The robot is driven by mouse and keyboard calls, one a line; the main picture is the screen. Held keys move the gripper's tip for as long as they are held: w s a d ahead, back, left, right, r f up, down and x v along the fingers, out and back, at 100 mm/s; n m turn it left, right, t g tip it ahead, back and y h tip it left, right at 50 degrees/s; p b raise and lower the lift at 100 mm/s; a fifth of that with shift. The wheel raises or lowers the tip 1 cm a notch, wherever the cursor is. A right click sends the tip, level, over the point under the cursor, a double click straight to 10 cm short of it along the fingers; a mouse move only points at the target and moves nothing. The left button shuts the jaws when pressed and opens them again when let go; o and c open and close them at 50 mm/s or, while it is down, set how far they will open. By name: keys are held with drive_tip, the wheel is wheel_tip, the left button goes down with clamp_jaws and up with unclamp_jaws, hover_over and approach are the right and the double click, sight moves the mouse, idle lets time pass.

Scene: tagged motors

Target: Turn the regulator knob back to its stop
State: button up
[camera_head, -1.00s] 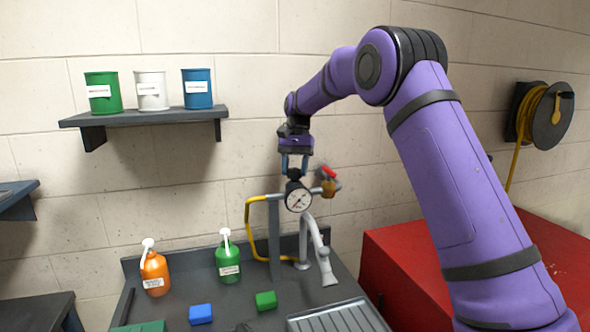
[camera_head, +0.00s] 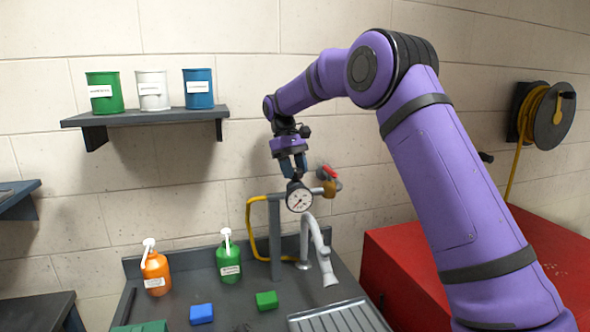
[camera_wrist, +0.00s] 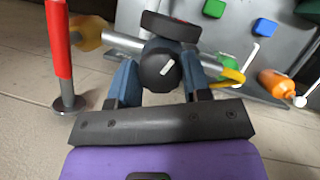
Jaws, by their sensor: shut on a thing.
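The regulator knob (camera_wrist: 157,70) is a round black cap with a white mark, seen in the wrist view. The mark slants up to the right. My gripper (camera_wrist: 161,76) has its two blue fingers on either side of the knob and is shut on it. In the head view my gripper (camera_head: 293,171) points down just above the white-faced pressure gauge (camera_head: 299,197); the knob is mostly hidden there by the fingers. In the wrist view the gauge (camera_wrist: 172,27) shows edge-on behind the knob.
A red-handled valve (camera_head: 328,174) is close right of the gauge, and its red handle (camera_wrist: 59,50) stands beside my gripper. A yellow hose (camera_head: 252,228), grey post (camera_head: 275,240) and grey spout (camera_head: 318,240) are below. Bottles and blocks sit on the bench.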

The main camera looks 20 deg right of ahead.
drive_tip(key=shift+n+t+h, duration=0.4)
drive_tip(key=shift+n, duration=1.2)
drive_tip(key=o, duration=0.9)
drive_tip(key=v, duration=1)
drive_tip(key=shift+w+a+r, duration=0.15)
drive_tip(key=shift+a+r, duration=0.05)
drive_tip(key=shift+r, duration=0.1)
